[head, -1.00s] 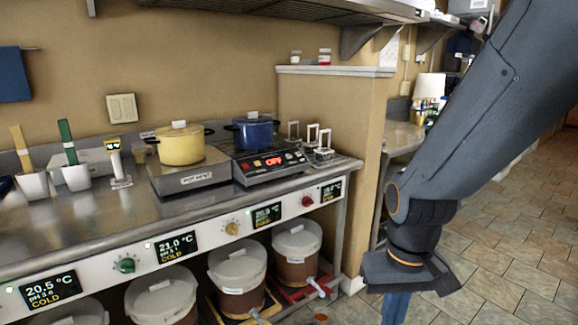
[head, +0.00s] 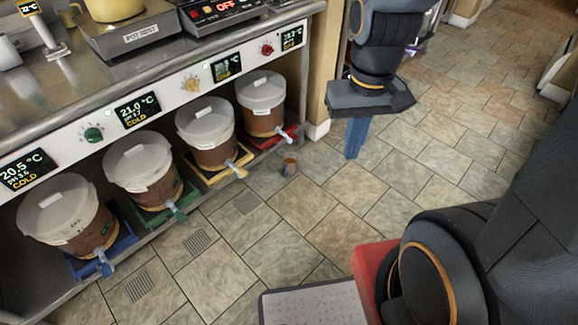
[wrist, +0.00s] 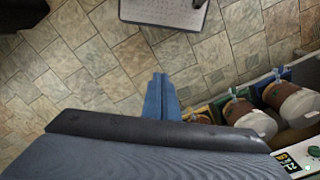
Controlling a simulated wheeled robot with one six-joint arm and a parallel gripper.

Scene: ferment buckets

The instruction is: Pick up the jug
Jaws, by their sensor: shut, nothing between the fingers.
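I cannot make out the vessel in the wrist view.
Several white-lidded brown buckets stand under the steel counter, on blue (head: 100,258), green, yellow and red (head: 277,138) trays, with taps jutting forward. Open tiled floor (head: 400,190) lies to the right.

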